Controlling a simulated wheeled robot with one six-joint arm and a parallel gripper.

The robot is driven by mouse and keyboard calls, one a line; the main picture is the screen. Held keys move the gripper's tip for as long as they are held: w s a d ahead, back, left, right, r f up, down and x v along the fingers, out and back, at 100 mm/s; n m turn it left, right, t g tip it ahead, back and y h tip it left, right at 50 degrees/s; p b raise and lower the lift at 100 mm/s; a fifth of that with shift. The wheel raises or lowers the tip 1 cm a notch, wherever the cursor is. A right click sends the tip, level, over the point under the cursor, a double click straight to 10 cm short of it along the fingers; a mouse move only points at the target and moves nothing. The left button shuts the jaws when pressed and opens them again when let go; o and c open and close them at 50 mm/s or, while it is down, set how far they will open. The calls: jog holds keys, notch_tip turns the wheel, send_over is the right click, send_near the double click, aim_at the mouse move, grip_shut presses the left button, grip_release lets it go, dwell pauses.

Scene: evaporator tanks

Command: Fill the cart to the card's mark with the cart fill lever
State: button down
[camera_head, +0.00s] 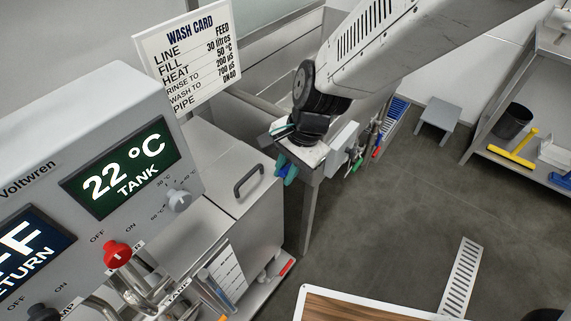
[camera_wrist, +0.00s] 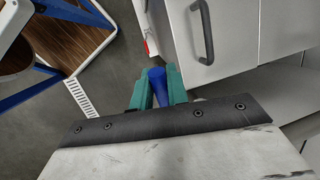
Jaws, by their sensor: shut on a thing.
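The wash card (camera_head: 188,55) reads line FEED, fill 30 litres, heat 50 °C. The grey cart (camera_head: 100,130) carries a display (camera_head: 122,172) reading 22 °C TANK. Its tank gauge (camera_head: 228,280) has a white scale plate and a tube; the level is too small to read. My gripper (camera_head: 286,170) is beside the cart's right side; its teal fingers (camera_wrist: 157,88) are shut on a blue handle (camera_wrist: 157,75). I cannot tell whether this is the cart fill lever; what the handle joins to is hidden. A red-knobbed lever (camera_head: 117,253) stands on the cart front.
A cart-top handle (camera_head: 249,182) lies left of my gripper. A post (camera_head: 308,215) and hanging tools (camera_head: 375,138) stand to the right. The floor (camera_head: 400,220) between is mostly clear, with a drain grate (camera_head: 463,278).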

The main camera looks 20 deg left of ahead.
jog(key=shift+s+f+t+h, duration=0.2)
jog(key=shift+f+t+h, duration=0.5)
jog(key=shift+f+t, duration=1)
jog(key=c, duration=1.4)
grip_release()
jog(key=shift+c, duration=0.2)
jog(key=shift+o, duration=0.2)
jog(key=shift+a, duration=0.1)
jog(key=v, duration=0.7)
jog(key=shift+r, duration=0.4)
jog(key=shift+n, duration=0.4)
